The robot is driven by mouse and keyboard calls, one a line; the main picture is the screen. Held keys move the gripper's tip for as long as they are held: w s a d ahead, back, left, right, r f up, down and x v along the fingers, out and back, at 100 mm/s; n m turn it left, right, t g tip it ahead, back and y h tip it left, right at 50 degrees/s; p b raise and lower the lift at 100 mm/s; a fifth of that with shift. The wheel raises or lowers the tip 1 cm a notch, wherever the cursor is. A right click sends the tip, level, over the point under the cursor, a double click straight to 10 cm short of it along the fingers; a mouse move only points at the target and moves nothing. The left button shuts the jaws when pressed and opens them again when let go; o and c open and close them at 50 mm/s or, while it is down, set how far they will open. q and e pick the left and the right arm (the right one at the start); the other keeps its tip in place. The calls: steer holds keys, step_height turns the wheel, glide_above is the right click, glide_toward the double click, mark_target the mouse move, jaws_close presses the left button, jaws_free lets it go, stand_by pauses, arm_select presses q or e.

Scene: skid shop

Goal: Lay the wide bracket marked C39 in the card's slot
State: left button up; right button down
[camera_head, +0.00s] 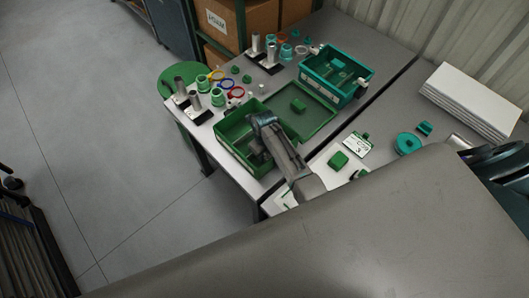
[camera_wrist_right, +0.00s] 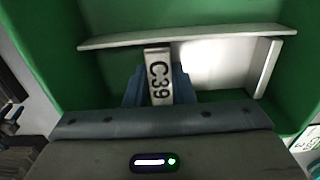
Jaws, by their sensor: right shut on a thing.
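My right gripper (camera_head: 262,121) reaches down into the open green crate (camera_head: 222,133) on the table. In the right wrist view its blue fingers (camera_wrist_right: 158,88) are shut on the grey wide bracket (camera_wrist_right: 205,38), at a tab marked C39 (camera_wrist_right: 158,76). The bracket has a long top edge and a bent side, and lies within the crate's green walls (camera_wrist_right: 45,50); I cannot tell whether it touches the floor. In the head view the gripper hides it. A white printed card (camera_head: 357,147) lies on the table to the right; its slot is not clear. My left gripper is out of view.
A green lid or tray (camera_head: 318,122) adjoins the crate, and a teal bin (camera_head: 316,82) stands behind. A green block (camera_head: 338,160) and a teal round part (camera_head: 407,143) lie near the card. Posts and rings crowd the far left. White sheets (camera_head: 470,100) are stacked at right.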

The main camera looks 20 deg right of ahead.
stand_by(0.4)
steer(key=c, duration=0.7)
jaws_free()
steer(key=shift+f, duration=0.1)
steer(key=shift+c, duration=0.2)
steer(key=shift+r+p, duration=1.1)
steer(key=shift+r, duration=0.65)
step_height(320, 180, up, 8)
steer(key=shift+f, duration=0.2)
steer(key=shift+f, duration=0.1)
